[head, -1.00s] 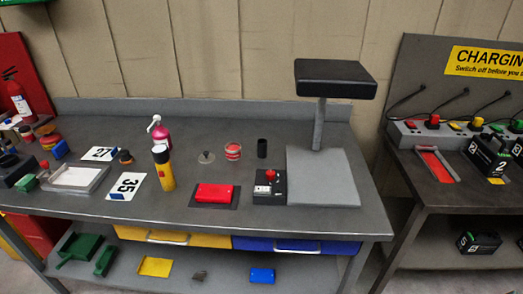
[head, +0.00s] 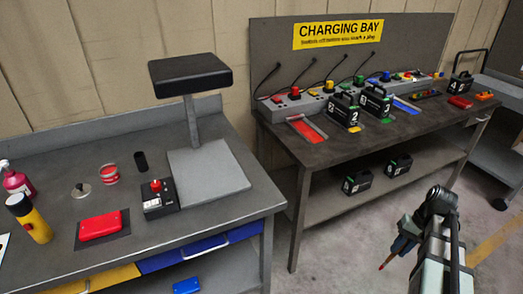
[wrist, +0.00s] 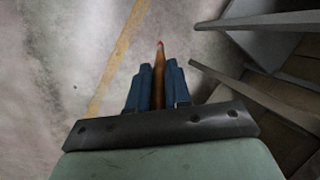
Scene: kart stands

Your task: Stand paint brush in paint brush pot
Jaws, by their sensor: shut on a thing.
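My gripper (head: 398,247) is at the lower right of the head view, over the floor in front of the charging bench. In the wrist view its two blue fingers (wrist: 156,88) are shut on the paint brush (wrist: 159,66), a thin brown stick with a red tip pointing away from the gripper. The brush's reddish tip also shows below the fingers in the head view (head: 383,265). A small black upright cylinder (head: 140,161), which looks like the paint brush pot, stands on the left workbench, well apart from my gripper. Its inside cannot be made out.
The grey workbench (head: 50,175) holds a striped red tin (head: 109,174), a red block (head: 100,226), a black box with a red button (head: 159,198) and a black-topped stand (head: 190,72). The charging bench (head: 400,125) carries several battery packs. Open floor lies in front.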

